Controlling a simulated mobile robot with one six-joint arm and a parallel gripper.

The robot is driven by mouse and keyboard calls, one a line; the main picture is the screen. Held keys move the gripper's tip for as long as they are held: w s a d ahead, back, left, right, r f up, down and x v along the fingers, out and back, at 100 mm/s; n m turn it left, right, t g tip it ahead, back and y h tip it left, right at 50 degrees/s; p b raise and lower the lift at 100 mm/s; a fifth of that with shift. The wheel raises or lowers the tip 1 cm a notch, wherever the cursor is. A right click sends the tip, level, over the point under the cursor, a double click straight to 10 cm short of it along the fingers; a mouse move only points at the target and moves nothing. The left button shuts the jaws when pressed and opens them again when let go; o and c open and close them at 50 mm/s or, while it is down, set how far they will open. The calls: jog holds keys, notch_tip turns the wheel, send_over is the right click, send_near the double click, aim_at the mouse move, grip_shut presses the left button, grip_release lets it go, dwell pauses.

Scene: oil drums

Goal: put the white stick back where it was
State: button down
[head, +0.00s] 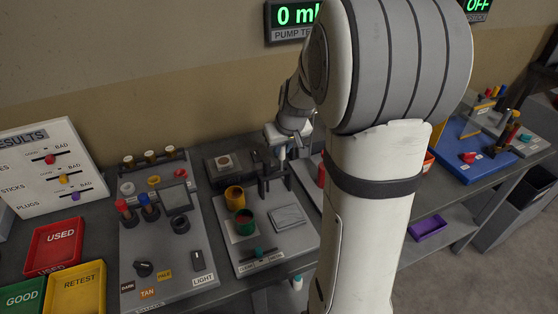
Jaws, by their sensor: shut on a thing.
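My gripper (283,147) is in the middle of the head view, above the back of the bench and pointing down. It is shut on a thin pale thing, which looks like the white stick (282,158); it is small and partly hidden by the fingers. Just below it stand dark upright posts (264,187) on a grey panel (249,269). I cannot tell whether the stick touches them. My own arm hides the bench to the right of the gripper.
A control board (160,262) with knobs is further left, then red (54,243), yellow (77,290) and green (21,297) trays. A blue board (478,163) lies far right.

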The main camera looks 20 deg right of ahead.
aim_at(283, 157)
jog(key=shift+s+f, duration=0.1)
jog(key=shift+f, duration=1.95)
jog(key=shift+f, duration=0.1)
jog(key=c, duration=1.6)
grip_release()
jog(key=v, duration=1.2)
jog(key=s+a, duration=0.5)
jog(key=s, duration=0.4)
jog(key=s+a+f+g, duration=0.1)
jog(key=s+a, duration=0.5)
jog(key=s, duration=0.3)
jog(key=shift+f, duration=0.25)
